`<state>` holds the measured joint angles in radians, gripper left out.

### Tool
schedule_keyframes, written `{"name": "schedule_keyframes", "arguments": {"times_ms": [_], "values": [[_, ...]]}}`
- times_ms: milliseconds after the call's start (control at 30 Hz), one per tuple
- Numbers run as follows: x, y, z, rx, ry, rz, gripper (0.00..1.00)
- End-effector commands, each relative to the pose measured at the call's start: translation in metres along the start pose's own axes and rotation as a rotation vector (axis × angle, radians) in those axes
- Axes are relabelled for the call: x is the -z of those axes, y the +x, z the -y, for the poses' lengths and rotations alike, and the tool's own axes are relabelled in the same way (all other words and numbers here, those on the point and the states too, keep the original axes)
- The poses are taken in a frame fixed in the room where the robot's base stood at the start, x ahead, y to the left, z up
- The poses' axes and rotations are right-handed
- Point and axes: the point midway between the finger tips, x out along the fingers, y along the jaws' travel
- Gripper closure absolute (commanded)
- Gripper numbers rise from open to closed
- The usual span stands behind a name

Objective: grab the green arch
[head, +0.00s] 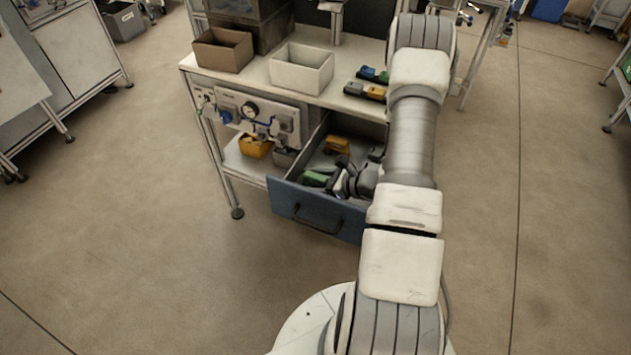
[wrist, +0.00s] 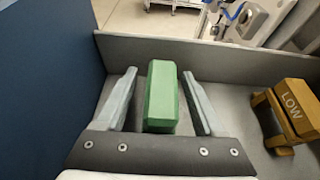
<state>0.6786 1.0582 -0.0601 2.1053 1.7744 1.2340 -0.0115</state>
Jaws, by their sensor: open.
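The green arch (wrist: 161,97) lies in the open drawer, its long top face seen from above in the wrist view. It also shows in the head view (head: 315,179), near the drawer's front panel. My gripper (wrist: 159,76) is open, with one finger on each side of the arch and a small gap on both sides. In the head view my gripper (head: 335,182) is inside the drawer at the arch, partly hidden by my arm. The arch's underside is hidden.
The blue-fronted drawer (head: 292,207) is pulled out. A yellow arch marked LOW (wrist: 293,108) stands in it to the right. The drawer's walls are close around my gripper. On the bench above are a white bin (head: 302,72), a brown bin (head: 222,52) and several coloured blocks.

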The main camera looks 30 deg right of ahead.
Motion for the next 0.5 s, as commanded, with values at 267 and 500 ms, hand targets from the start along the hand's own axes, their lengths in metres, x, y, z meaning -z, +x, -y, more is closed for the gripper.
{"name": "schedule_keyframes", "arguments": {"times_ms": [267, 500], "values": [[0.0001, 0.0002, 0.0001, 0.0, 0.0, 0.0, 0.43], [0.0001, 0.0, 0.0, 0.0, 0.0, 0.0, 0.86]]}}
